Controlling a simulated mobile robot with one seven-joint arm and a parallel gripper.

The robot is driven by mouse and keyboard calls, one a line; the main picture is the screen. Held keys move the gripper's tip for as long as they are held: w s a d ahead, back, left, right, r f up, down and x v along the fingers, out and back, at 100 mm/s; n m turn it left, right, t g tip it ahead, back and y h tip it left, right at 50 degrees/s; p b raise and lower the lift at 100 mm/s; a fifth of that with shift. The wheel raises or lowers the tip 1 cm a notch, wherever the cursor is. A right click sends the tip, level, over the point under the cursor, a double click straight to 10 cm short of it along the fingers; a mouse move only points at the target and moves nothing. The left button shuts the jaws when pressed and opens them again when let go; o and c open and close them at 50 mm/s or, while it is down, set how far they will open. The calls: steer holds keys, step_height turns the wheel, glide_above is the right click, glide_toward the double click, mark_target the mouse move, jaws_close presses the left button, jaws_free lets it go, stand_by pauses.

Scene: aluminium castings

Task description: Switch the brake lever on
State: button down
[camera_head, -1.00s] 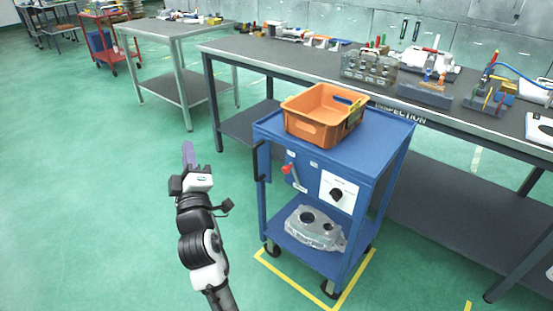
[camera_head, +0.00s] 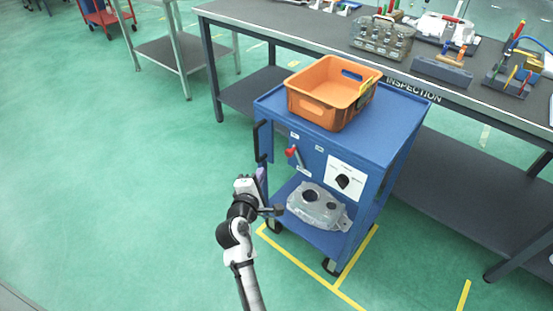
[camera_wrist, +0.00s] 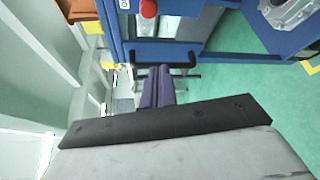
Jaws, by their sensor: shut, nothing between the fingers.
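The brake lever (camera_head: 296,154) is a grey lever with a red knob on the upper front panel of the blue cart (camera_head: 384,140). In the head view the knob is at the lever's upper left end and the lever slants down to the right. The red knob (camera_wrist: 148,8) also shows at the top edge of the wrist view. My gripper (camera_head: 260,174) is in front of the cart's left side, below and left of the lever and apart from it. Its purple fingers (camera_wrist: 158,88) are shut and empty in the wrist view.
A black handle (camera_head: 257,140) stands out at the cart's left front edge. A white dial plate (camera_head: 345,176) sits right of the lever. An orange crate (camera_head: 318,108) is on top and a metal casting (camera_head: 318,207) on the lower shelf. Green floor is clear at left.

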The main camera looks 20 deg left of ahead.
mark_target(289, 155)
steer(key=w+a+f+p, duration=0.1)
steer(key=w, duration=0.9)
steer(key=shift+s+d+r+p, duration=0.15)
steer(key=shift+d+p, duration=0.2)
steer(key=shift+d, duration=0.25)
steer(key=shift+s+d+r+p, duration=0.1)
steer(key=shift+s+d+p, duration=0.15)
steer(key=shift+d, duration=0.4)
steer(key=shift+s+d+r+p, duration=0.15)
steer(key=shift+d+p, duration=0.25)
steer(key=shift+d, duration=0.2)
